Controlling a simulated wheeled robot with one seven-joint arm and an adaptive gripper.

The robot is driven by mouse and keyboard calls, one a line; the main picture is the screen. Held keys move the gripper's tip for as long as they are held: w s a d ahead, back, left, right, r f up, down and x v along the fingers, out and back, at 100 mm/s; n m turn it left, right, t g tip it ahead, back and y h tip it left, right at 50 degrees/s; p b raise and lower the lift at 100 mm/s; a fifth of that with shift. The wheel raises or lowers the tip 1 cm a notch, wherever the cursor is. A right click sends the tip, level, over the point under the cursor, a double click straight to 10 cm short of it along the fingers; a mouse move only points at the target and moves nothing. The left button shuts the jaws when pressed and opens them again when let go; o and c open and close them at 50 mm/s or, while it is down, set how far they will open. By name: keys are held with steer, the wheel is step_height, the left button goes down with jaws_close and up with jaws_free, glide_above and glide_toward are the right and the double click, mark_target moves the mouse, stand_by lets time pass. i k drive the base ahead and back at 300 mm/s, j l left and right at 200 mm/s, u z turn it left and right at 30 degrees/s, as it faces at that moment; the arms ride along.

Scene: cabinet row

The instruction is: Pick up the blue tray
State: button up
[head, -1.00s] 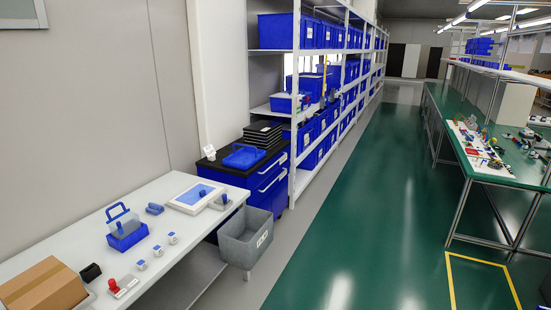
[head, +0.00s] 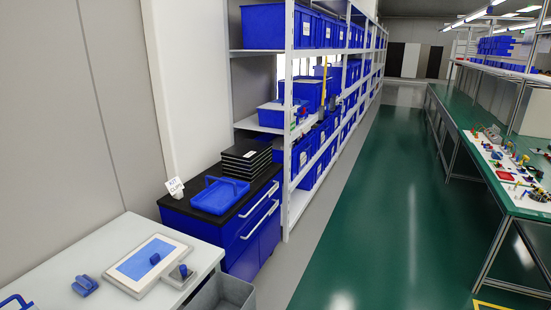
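The blue tray (head: 217,194) is a shallow open tray with a raised handle. It sits on the black top of a blue drawer cabinet (head: 205,229), left of the aisle. It lies in front of a stack of black trays (head: 245,157). The tray looks empty and nothing touches it from above. My gripper is not in the head view.
A small white sign (head: 174,187) stands at the cabinet's left edge. A white table (head: 75,258) with a framed blue panel is nearer, with a grey bin (head: 228,292) beside it. Shelves of blue bins (head: 262,27) rise behind. The green aisle floor (head: 375,200) is clear.

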mark_target(218, 198)
steer(key=i+j+z, duration=0.15)
steer(key=i, duration=1.9)
steer(key=i+u, duration=0.45)
steer(key=i+l+u, duration=0.1)
steer(key=i+u, duration=0.4)
steer(key=i+l+u, duration=0.45)
steer(key=i, duration=0.15)
steer(key=j, duration=0.05)
